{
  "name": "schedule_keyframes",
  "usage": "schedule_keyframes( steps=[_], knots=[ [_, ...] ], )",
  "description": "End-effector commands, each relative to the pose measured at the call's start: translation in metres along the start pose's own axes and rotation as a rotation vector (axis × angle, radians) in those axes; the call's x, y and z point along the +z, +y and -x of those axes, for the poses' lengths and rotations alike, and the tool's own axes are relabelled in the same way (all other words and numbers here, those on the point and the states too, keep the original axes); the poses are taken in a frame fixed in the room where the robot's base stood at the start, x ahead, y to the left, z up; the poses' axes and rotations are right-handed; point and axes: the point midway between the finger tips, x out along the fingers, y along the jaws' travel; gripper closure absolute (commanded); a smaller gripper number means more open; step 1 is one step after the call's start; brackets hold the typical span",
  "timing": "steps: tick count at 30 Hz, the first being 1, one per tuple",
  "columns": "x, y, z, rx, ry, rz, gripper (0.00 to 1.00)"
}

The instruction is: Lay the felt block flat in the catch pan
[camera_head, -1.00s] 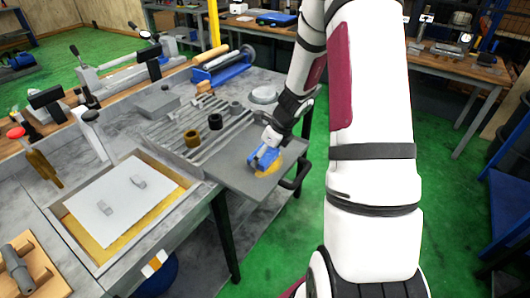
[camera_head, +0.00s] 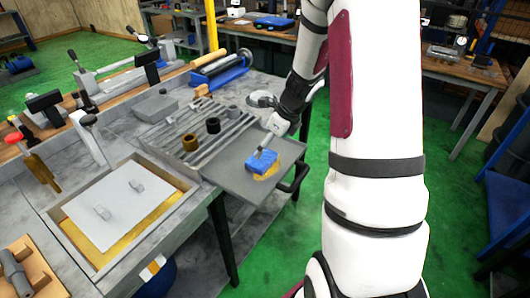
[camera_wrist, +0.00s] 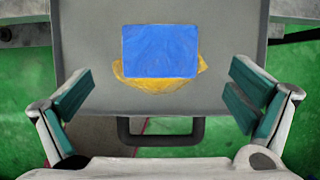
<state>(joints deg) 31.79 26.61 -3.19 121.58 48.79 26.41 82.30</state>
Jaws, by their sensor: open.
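The blue felt block (camera_head: 261,162) lies flat in the grey catch pan (camera_head: 232,178), on top of a yellow patch (camera_wrist: 160,84). In the wrist view the block (camera_wrist: 160,50) lies squarely ahead of my gripper, with the yellow showing along its near side and ends. My gripper (camera_wrist: 157,100) is open, its green-padded fingers wide apart to the left and right, with nothing between them. In the head view my gripper (camera_head: 268,145) is just above and behind the block, and its fingers are too small there to show a clear gap.
The pan has a black handle (camera_wrist: 160,135) at its near edge. A white plate (camera_head: 120,205) lies in a yellow-floored tray at left. Green floor lies right of the pan.

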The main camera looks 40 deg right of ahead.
Motion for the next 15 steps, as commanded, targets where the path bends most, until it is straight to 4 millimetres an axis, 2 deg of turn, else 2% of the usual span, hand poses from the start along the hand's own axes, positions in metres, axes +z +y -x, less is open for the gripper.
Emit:
schedule_keyframes(
  steps=[3, 11, 15],
  knots=[
    [0.001, 0.0, 0.024, -0.003, -0.001, 0.002, 0.0],
    [0.001, 0.0, 0.05, -0.001, -0.001, 0.004, 0.0],
    [0.013, 0.017, 0.067, 0.004, -0.011, 0.133, 0.0]
  ],
)
